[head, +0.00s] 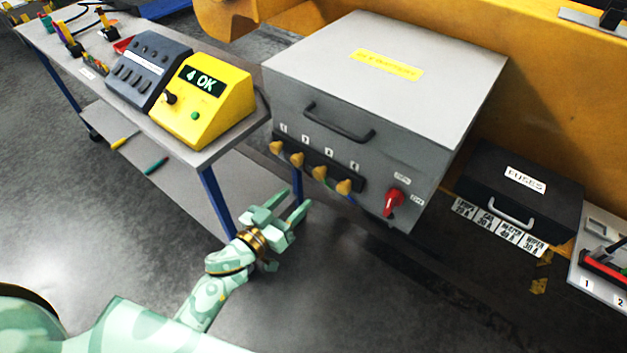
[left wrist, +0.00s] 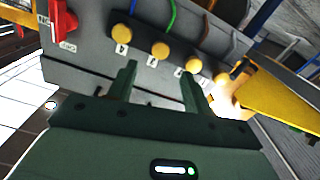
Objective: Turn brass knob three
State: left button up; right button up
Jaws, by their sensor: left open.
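A grey box (head: 365,75) has a row of brass knobs on its front, with labels 1 to 4 above them. Brass knob three (head: 319,173) is third from the left; in the left wrist view, which is upside down, it appears (left wrist: 160,50) beyond the fingertips. Its neighbours are knob two (head: 297,159) and knob four (head: 344,187). My left gripper (head: 296,198) is open and empty, below and in front of the knob row, touching no knob. In the left wrist view its fingers (left wrist: 159,70) stand apart. The right gripper is out of view.
A red switch (head: 394,199) sits right of the knobs, and a black handle (head: 339,122) above them. Coloured wires (left wrist: 173,15) run by the knobs. A bench with a yellow tester (head: 208,101) reading "4 OK" stands left. A black FUSES case (head: 519,192) lies right.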

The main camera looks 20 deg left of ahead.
aim_at(317, 176)
pick_arm(q)
jog(key=b+x, duration=0.1)
jog(key=x, duration=0.7)
jog(key=shift+w+f, duration=0.1)
jog(key=shift+w, duration=0.05)
jog(key=c, duration=1)
